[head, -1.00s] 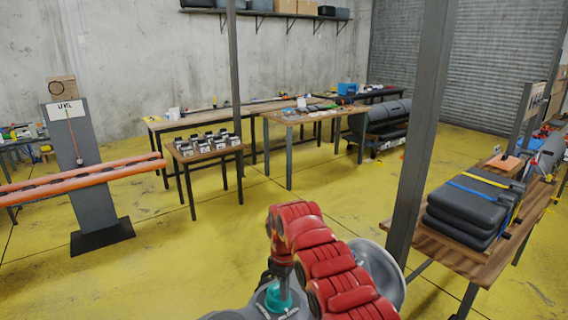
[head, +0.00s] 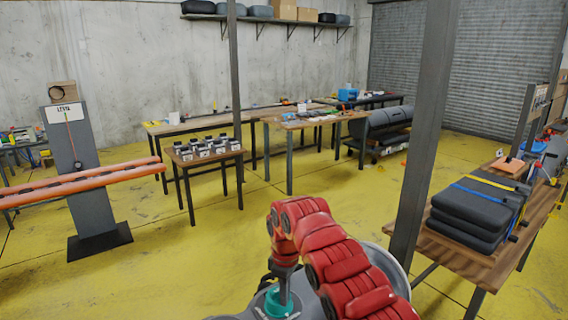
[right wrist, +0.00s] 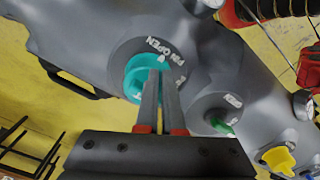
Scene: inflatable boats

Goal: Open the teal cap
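The teal cap (head: 279,303) sits on a grey hull or tube at the bottom of the head view. In the right wrist view, the round teal cap (right wrist: 133,78) sits in a dark grey collar with white lettering that includes "OPEN". My right gripper (right wrist: 160,75) has its two narrow fingers close together over the cap, apparently closed on its raised middle, which they partly hide. In the head view, my right gripper (head: 284,268) points down onto the cap from above, below my red arm. My left gripper is not in view.
In the right wrist view, a green cap (right wrist: 220,125) in a second collar and a yellow cap (right wrist: 279,159) lie to the right. A grey post (head: 425,130) stands right of my arm, near a table with stacked dark cushions (head: 475,205).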

